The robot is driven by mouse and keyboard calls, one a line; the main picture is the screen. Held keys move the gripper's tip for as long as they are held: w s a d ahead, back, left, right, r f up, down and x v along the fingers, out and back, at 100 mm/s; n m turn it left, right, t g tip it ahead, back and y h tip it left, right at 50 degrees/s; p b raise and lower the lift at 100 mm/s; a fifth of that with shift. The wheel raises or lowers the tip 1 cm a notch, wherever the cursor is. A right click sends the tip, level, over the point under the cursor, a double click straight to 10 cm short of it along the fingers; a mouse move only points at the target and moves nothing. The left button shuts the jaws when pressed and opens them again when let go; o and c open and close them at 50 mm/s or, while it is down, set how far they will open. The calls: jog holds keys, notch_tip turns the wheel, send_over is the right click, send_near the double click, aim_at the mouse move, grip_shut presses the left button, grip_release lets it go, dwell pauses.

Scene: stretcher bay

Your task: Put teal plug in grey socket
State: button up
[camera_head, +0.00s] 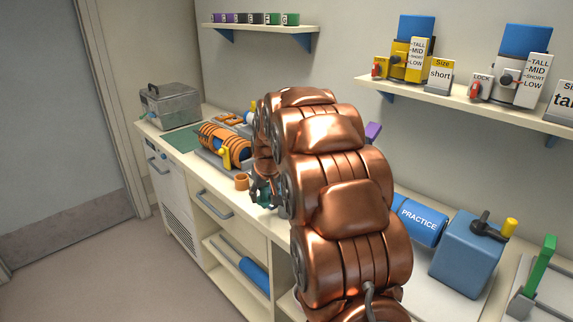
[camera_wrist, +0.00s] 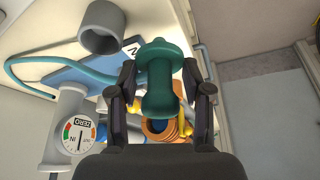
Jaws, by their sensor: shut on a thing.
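The plug is held between the two dark fingers. In the head view only a little of the teal plug (camera_head: 265,197) shows below my gripper (camera_head: 262,180), over the bench's front edge. A grey hollow cylinder (camera_wrist: 89,39), which looks like the grey socket, is at the upper left of the wrist view, apart from the plug. In the head view I cannot make it out; my arm covers much of the bench.
A grey fitting with a dial gauge (camera_wrist: 79,137) and a teal hose (camera_wrist: 25,62) are left of the plug. A blue PRACTICE cylinder (camera_head: 418,221) lies right of my arm.

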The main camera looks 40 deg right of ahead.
jog(key=s+d+r+p, duration=0.2)
jog(key=d+r, duration=0.4)
jog(key=d, duration=0.1)
jog(key=shift+m, duration=0.4)
jog(key=shift+w+a+f+b, duration=0.15)
jog(key=shift+f+b, duration=0.3)
jog(key=shift+f, duration=1)
jog(key=shift+w+d+f+b, duration=0.1)
jog(key=shift+f+b, duration=0.35)
jog(key=shift+f, duration=0.95)
jog(key=shift+f+b, duration=1.1)
jog(key=shift+f, duration=0.3)
jog(key=o, duration=1.3)
jog(key=shift+o, duration=0.2)
jog(key=shift+r, duration=0.15)
